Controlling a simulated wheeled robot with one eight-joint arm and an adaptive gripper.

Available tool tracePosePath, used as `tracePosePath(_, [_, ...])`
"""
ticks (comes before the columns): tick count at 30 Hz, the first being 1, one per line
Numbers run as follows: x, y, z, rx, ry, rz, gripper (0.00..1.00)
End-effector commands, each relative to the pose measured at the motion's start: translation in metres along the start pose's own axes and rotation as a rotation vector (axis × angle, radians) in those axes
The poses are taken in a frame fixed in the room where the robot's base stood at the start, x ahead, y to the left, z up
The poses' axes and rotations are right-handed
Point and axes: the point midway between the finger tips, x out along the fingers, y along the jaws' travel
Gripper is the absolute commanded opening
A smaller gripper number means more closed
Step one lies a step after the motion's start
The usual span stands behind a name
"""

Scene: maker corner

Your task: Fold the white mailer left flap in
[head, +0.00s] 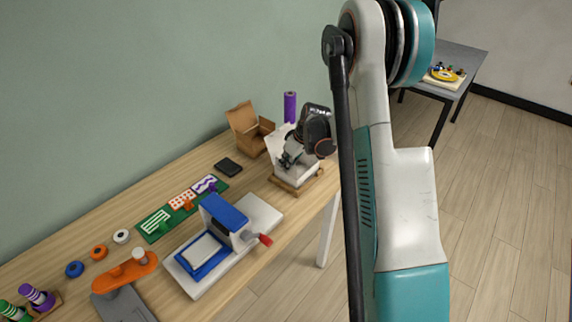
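The white mailer (297,175) is a small open box on a wooden board (292,187) near the table's right end. A white panel of it stands up at its back left. My gripper (287,163) reaches down at the mailer, with its dark fingers over or inside the box opening. The fingers are small and partly merge with the box, so I cannot tell whether they touch a flap or how far apart they are. My wrist and gripper hide the mailer's back right part, and the left flap is not clearly separate from the other white panels.
An open brown cardboard box (248,142) and a purple roll (290,106) stand behind the mailer. A black flat item (228,167), a green board (157,226) and a blue-and-white press (224,217) with a red handle lie to the left. My arm crosses the right side.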

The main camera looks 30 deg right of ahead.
Motion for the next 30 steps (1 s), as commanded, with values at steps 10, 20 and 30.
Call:
tracePosePath(10, [0.003,0.012,0.001,0.079,-0.001,-0.184,0.00])
tracePosePath(20, [0.008,0.024,0.004,0.188,0.000,-0.450,0.00])
tracePosePath(30, [0.013,0.030,0.006,0.272,-0.001,-0.657,0.00])
